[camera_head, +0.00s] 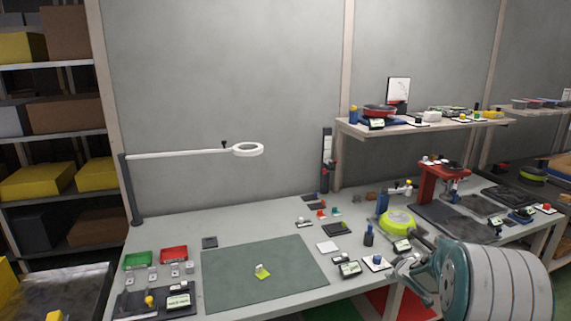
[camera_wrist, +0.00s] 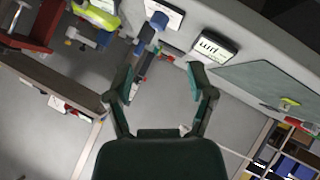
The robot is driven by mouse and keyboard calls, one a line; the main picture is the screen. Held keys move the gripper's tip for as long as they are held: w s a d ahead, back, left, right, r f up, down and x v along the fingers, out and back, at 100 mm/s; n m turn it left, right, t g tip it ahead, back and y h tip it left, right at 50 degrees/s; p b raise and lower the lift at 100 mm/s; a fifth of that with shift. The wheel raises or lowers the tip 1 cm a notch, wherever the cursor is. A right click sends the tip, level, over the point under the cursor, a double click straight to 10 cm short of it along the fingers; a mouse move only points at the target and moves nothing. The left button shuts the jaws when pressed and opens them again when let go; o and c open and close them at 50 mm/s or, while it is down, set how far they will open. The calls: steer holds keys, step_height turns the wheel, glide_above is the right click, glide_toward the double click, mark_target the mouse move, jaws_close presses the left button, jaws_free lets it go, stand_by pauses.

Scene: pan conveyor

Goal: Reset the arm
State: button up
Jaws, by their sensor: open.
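My arm (camera_head: 505,284) reaches in from the lower right of the head view. My gripper (camera_wrist: 162,80) is open and empty in the wrist view, its two dark green fingers spread apart with nothing between them. In the head view my gripper (camera_head: 408,275) is partly hidden by the wrist and hangs near the front edge of the workbench (camera_head: 225,234). I cannot tell from these views how far it is from the nearby bench items.
A green mat (camera_head: 225,270) with a small yellow-green item lies on the bench. A red press (camera_head: 440,180) and a shelf (camera_head: 430,124) are at right.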

steer(key=s+a+r+m+g+h, duration=0.1)
steer(key=s+a+r+m, duration=0.15)
steer(key=s+r, duration=0.55)
steer(key=s+a+r+m+g+h, duration=0.15)
steer(key=s+a+r, duration=0.25)
steer(key=s+r, duration=0.4)
steer(key=s+a+m+g+y, duration=0.1)
steer(key=s+a, duration=0.4)
steer(key=s, duration=0.7)
steer(key=s+a+m+g+y, duration=0.1)
steer(key=s+a, duration=0.5)
steer(key=s, duration=0.7)
steer(key=shift+s+r+m+y, duration=0.15)
steer(key=shift+r+m+y, duration=0.15)
steer(key=shift+y, duration=0.45)
